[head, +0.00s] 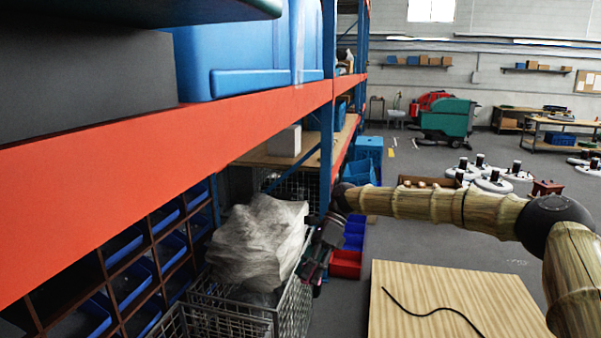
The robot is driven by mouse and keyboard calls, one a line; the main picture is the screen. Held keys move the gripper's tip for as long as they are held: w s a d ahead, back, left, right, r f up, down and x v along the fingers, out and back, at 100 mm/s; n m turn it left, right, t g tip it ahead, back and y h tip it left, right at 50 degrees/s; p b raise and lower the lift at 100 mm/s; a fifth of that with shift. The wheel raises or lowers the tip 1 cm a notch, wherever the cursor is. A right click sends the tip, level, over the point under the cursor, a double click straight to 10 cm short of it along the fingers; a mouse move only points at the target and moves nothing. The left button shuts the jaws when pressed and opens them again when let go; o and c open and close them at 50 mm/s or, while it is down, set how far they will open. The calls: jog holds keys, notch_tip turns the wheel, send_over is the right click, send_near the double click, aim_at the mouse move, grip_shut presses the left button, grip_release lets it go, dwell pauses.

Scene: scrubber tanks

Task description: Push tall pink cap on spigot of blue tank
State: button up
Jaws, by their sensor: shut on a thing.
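My gripper (313,264) hangs at the end of my arm, pointing down beside the wire cart and the red shelf beam. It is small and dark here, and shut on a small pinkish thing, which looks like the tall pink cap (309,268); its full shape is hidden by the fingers. A large blue tank-like body (250,45) stands on the upper shelf at the top left, well above and apart from my gripper. No spigot can be made out on it.
A red shelf beam (170,140) runs along the left. A wire cart (290,310) with a crumpled grey-white bag (262,240) stands below it. A wooden tabletop (450,300) with a black cable lies at right. Red and blue bins (345,264) sit behind my gripper.

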jog(key=w+a+r+m+t+y+p, duration=0.1)
jog(key=w+r+m+t+y+p, duration=0.25)
jog(key=r, duration=0.85)
jog(key=w+a+r+m+t+y, duration=0.15)
jog(key=r+m+t, duration=0.25)
jog(key=r+m, duration=0.55)
jog(key=w+a+r+m+t+y+p, duration=0.1)
jog(key=w+a+r+m+t+y, duration=0.2)
jog(key=r, duration=1.1)
jog(key=s+d+r+m+t+p, duration=0.1)
jog(key=s+r+m+t+p, duration=0.15)
jog(key=r, duration=0.95)
jog(key=s+d+r+m+t+y+p, duration=0.1)
jog(key=r+t, duration=0.2)
jog(key=r, duration=0.9)
jog(key=s+d+r+m+t+p, duration=0.1)
jog(key=s+r+m+t, duration=0.1)
jog(key=r, duration=1.1)
jog(key=shift+w+a+f, duration=0.1)
jog(key=shift+w+a, duration=0.15)
jog(key=shift+a, duration=0.5)
jog(key=shift+w+a+f, duration=0.1)
jog(key=shift+w+a, duration=0.1)
jog(key=shift+a, duration=0.55)
jog(key=shift+w+a+f, duration=0.1)
jog(key=shift+w+a, duration=0.15)
jog(key=shift+a, duration=0.5)
